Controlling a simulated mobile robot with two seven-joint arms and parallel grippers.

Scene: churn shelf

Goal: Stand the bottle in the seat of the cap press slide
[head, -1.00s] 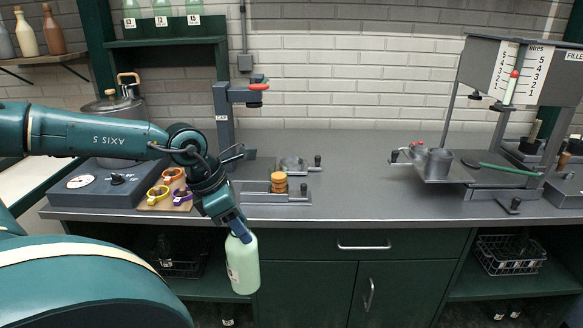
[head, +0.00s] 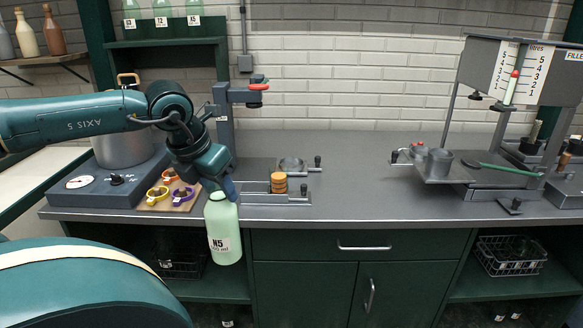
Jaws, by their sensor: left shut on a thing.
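My left gripper (head: 222,192) is shut on the neck of a pale green bottle (head: 224,240). The bottle hangs nearly upright in front of the counter's front edge, its label facing me. The cap press (head: 225,125) stands behind my left arm, with a red part at its head; my arm hides some of it. A slide with a round grey seat (head: 291,164) and a knobbed handle lies on the counter to the right of the press post. The seat looks empty. My right gripper is not in view.
A stack of orange-brown caps (head: 278,182) stands on a tray close to the seat. Coloured rings (head: 171,188) lie on a board to the left. A filler with a metal cup (head: 438,161) stands at the right. The counter middle (head: 355,175) is clear.

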